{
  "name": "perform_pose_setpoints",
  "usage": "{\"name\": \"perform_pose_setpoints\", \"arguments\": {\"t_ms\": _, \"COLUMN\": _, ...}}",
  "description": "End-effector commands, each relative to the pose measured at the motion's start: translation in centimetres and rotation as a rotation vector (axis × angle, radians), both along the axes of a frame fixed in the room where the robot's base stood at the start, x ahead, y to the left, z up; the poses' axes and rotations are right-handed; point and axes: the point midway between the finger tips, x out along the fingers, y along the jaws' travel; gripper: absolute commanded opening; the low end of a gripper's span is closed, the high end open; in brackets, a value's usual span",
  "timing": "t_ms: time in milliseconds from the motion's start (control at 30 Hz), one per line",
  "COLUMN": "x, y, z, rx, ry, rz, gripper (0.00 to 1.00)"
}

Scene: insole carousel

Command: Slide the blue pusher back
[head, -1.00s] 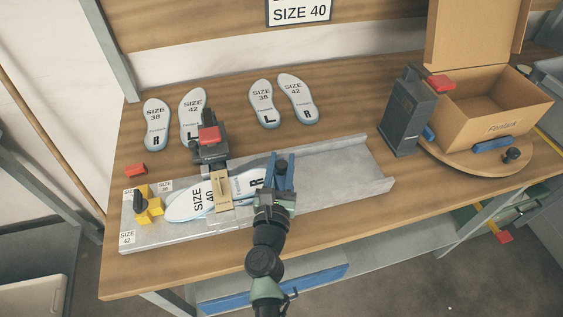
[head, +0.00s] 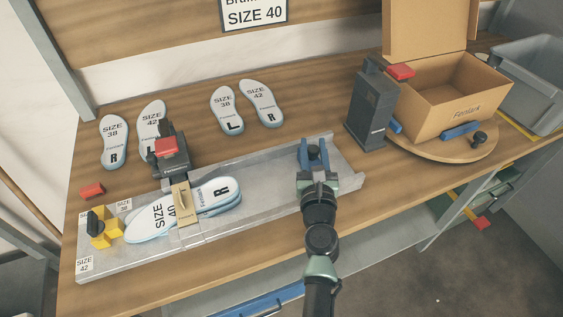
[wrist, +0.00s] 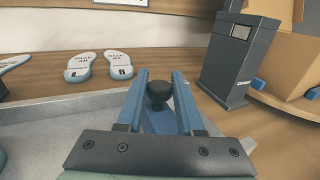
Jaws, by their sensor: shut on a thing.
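The blue pusher (wrist: 158,122) has a black knob (wrist: 158,92) on top, seen in the wrist view. My gripper (head: 314,152) is shut on the pusher's knob, with a blue finger on either side of it. The pusher sits near the right end of the grey metal tray (head: 270,182), partly hidden by my gripper in the head view. A stack of size 40 insoles (head: 218,197) lies further left on the tray, apart from the pusher, passing under a tan strap-like bar (head: 183,203).
A dark clamp with a red top (head: 166,147) stands behind the insoles, and a yellow block (head: 103,231) is at the tray's left end. A dark post (head: 366,115) and an open carton (head: 455,100) on a round turntable stand to the right. Loose insoles (head: 262,104) lie behind the tray.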

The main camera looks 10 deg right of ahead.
Motion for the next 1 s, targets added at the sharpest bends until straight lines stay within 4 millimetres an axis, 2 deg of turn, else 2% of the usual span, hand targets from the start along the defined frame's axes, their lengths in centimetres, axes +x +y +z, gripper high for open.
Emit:
{"name": "perform_pose_setpoints", "arguments": {"t_ms": 33, "x": 0.3, "y": -1.6, "z": -0.3, "rx": 0.000, "ry": -0.002, "rz": -0.007, "gripper": 0.00}}
{"name": "perform_pose_setpoints", "arguments": {"t_ms": 100, "x": 0.8, "y": -3.0, "z": -0.2, "rx": -0.001, "ry": -0.002, "rz": -0.005, "gripper": 0.00}}
{"name": "perform_pose_setpoints", "arguments": {"t_ms": 300, "x": 1.6, "y": -6.0, "z": -0.1, "rx": -0.001, "ry": -0.001, "rz": -0.004, "gripper": 0.00}}
{"name": "perform_pose_setpoints", "arguments": {"t_ms": 500, "x": 1.9, "y": -7.1, "z": -0.1, "rx": -0.002, "ry": 0.001, "rz": -0.002, "gripper": 0.00}}
{"name": "perform_pose_setpoints", "arguments": {"t_ms": 833, "x": 1.9, "y": -7.4, "z": 0.1, "rx": -0.002, "ry": -0.001, "rz": -0.007, "gripper": 0.00}}
{"name": "perform_pose_setpoints", "arguments": {"t_ms": 867, "x": 1.9, "y": -7.4, "z": 0.1, "rx": -0.002, "ry": -0.001, "rz": -0.007, "gripper": 0.38}}
{"name": "perform_pose_setpoints", "arguments": {"t_ms": 1000, "x": 1.9, "y": -7.4, "z": 0.1, "rx": -0.002, "ry": -0.001, "rz": -0.007, "gripper": 0.63}}
